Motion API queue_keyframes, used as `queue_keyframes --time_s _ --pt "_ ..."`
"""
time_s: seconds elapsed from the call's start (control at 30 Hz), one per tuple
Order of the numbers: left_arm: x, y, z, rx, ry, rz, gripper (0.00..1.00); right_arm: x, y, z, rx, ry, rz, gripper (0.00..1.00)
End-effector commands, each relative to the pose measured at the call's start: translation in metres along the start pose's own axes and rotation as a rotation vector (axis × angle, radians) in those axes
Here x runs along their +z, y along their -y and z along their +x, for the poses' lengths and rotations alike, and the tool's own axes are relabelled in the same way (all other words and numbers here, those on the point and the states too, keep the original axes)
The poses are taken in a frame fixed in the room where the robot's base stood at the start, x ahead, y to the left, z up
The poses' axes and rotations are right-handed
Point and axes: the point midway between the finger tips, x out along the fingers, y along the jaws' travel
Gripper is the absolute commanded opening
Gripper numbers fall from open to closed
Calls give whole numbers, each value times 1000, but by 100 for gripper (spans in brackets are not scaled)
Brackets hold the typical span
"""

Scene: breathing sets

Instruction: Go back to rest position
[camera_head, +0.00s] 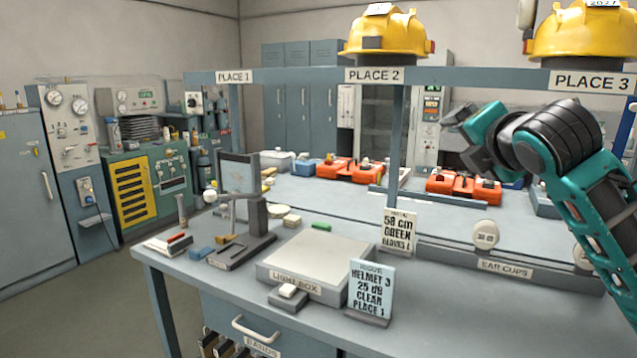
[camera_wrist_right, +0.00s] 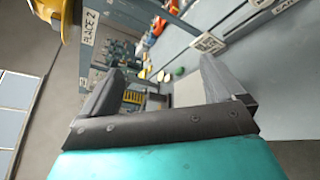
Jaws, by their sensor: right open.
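My right arm comes in from the right in the head view. Its gripper (camera_head: 462,130) is raised above the bench, in front of the shelf between PLACE 2 and PLACE 3. In the right wrist view the two fingers of the right gripper (camera_wrist_right: 160,85) stand wide apart with nothing between them. My left gripper does not show in either view.
Yellow helmets (camera_head: 388,35) (camera_head: 585,32) sit on the shelf rail (camera_head: 300,75). Orange cases (camera_head: 348,170) stand behind.

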Motion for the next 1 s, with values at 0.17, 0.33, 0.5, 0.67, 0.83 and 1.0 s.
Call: queue_keyframes --time_s 0.17,0.33,0.5,0.67,0.83,1.0 --pt "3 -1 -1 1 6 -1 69 -85 60 31 -19 -127 301 95" --pt "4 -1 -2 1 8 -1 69 -158 120 39 -67 -215 609 95" --pt "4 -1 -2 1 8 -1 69 -227 184 28 -146 -270 925 95" --pt "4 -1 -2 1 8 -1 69 -284 244 1 -238 -283 1226 95" --pt "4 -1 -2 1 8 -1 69 -338 307 -44 -349 -254 1540 95" --pt "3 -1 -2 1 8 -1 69 -377 362 -100 -453 -180 1826 95"
